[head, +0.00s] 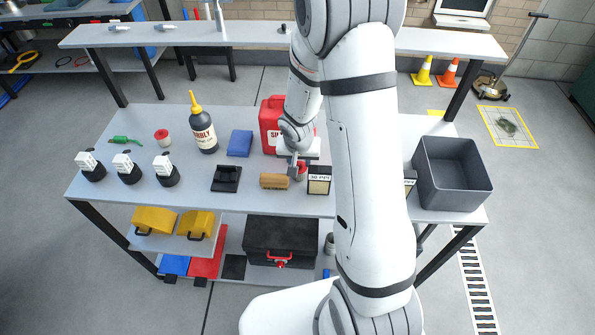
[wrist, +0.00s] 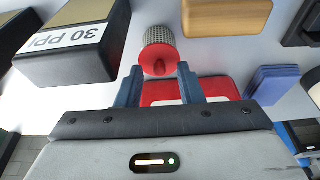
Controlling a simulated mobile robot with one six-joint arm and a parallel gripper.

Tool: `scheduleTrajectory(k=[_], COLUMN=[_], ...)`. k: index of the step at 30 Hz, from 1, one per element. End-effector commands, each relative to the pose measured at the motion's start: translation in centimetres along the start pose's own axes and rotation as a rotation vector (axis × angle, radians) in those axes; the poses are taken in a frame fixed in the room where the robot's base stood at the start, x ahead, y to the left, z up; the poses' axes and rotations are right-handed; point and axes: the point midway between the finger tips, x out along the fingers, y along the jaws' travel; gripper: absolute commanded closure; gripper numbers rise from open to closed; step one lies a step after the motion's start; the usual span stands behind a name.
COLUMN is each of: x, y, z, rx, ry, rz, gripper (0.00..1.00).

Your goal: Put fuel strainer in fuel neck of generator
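A small strainer-like part (wrist: 158,50) with a red body and a grey mesh end is ahead of my gripper in the wrist view. It shows as a small red item (head: 301,171) at my gripper in the head view, partly hidden. My gripper (wrist: 159,72) is open, with its two blue-grey fingers apart. The red part lies between and just beyond the fingertips, with a gap visible on each side. In the head view my gripper (head: 298,166) is low over the table. I cannot make out a generator or its fuel neck; my arm hides part of the table.
A black box marked 30 PPI (head: 319,181) and a brown block (head: 274,181) stand close by. A red can (head: 270,125) and blue pads (head: 240,143) are behind. A yellow-capped bottle (head: 203,130) stands left, a grey bin (head: 452,178) right.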

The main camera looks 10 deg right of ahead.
Motion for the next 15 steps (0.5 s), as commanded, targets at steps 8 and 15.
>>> scheduleTrajectory(k=[8, 15], x=[-0.03, -0.03], y=[-0.03, -0.05], z=[0.01, 0.02], rx=[-0.001, -0.001], ry=[0.000, 0.000], rz=[0.000, 0.000], gripper=[0.89, 1.00])
